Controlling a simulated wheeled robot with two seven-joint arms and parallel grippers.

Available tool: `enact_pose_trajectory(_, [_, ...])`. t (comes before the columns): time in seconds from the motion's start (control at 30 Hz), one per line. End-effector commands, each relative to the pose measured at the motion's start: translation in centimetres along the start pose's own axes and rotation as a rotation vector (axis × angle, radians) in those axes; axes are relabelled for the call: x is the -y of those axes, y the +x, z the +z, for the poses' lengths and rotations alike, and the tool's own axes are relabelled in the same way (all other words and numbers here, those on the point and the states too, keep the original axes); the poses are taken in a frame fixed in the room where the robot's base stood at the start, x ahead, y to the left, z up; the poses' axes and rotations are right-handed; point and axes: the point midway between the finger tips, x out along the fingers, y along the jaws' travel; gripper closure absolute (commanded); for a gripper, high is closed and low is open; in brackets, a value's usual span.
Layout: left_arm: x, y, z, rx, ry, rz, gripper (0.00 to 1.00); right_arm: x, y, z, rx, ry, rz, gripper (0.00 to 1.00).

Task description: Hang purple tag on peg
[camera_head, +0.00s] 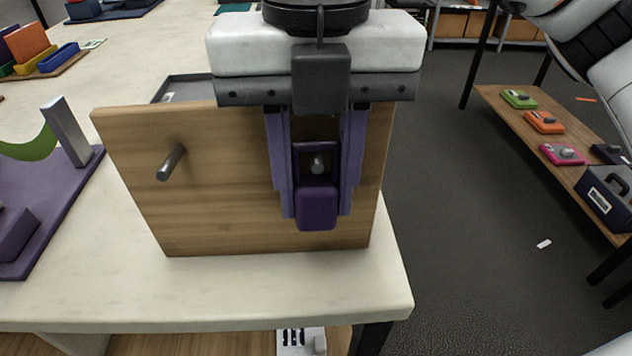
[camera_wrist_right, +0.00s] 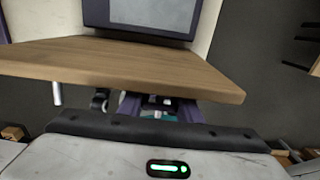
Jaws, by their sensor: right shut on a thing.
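The purple tag (camera_head: 316,208) hangs upright in front of the wooden board (camera_head: 225,215), with an open frame at its top. The metal right peg (camera_head: 318,164) shows inside that frame opening. I cannot tell whether the tag touches it. My right gripper (camera_head: 316,213) points down over the board, its two lavender fingers on either side of the tag, shut on it. A second metal peg (camera_head: 170,163) on the left of the board is bare; it also shows in the right wrist view (camera_wrist_right: 57,93). In that view the tag is hard to make out. My left gripper is not in view.
The board stands near the front right corner of the pale table (camera_head: 250,290). A purple stand (camera_head: 60,215) with a green curved part is at the left. Behind the board is a grey tray (camera_head: 183,88). A wooden shelf (camera_head: 500,105) with colored boxes is at the right.

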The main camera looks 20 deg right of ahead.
Motion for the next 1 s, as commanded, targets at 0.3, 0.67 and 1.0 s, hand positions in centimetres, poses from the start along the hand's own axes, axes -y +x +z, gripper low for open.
enact_pose_trajectory(0.3, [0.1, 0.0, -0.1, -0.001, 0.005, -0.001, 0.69, 0.0, 0.0, 0.0, 0.001, 0.0, 0.0, 0.91])
enact_pose_trajectory(0.67, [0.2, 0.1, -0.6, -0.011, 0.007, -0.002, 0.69, 0.0, 0.0, 0.0, 0.0, 0.0, 0.0, 0.47])
enact_pose_trajectory(1.0, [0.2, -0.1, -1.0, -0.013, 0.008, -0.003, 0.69, -0.1, -2.8, 0.0, 0.003, 0.0, 0.003, 0.47])
